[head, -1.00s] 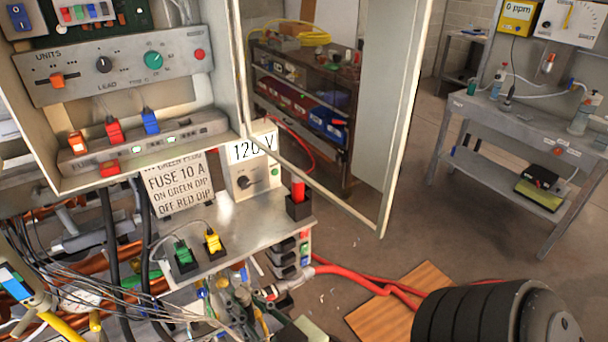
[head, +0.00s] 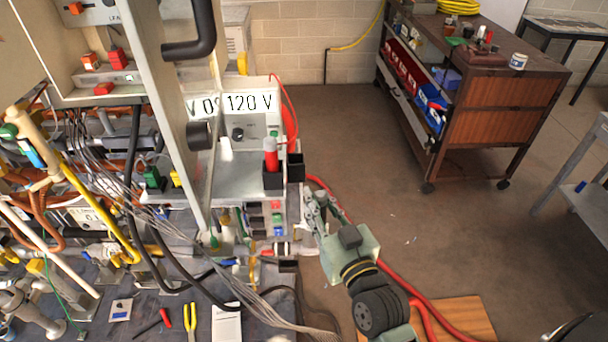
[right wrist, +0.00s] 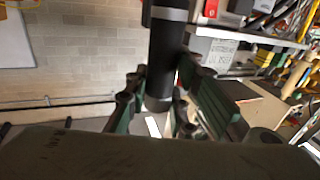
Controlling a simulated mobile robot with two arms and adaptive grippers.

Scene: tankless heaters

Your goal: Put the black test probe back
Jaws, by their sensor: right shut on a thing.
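My right gripper (head: 316,206) is beside the right edge of the steel shelf (head: 240,180), below the holders. In the right wrist view, its green fingers (right wrist: 158,112) are shut on a black cylinder with a grey band, which I take for the black test probe (right wrist: 162,60). The probe stands roughly upright between the fingers. A red probe (head: 271,153) stands in a black holder (head: 273,180). My left gripper is not in view.
A dark workbench (head: 500,90) stands at the back right. The middle floor is clear.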

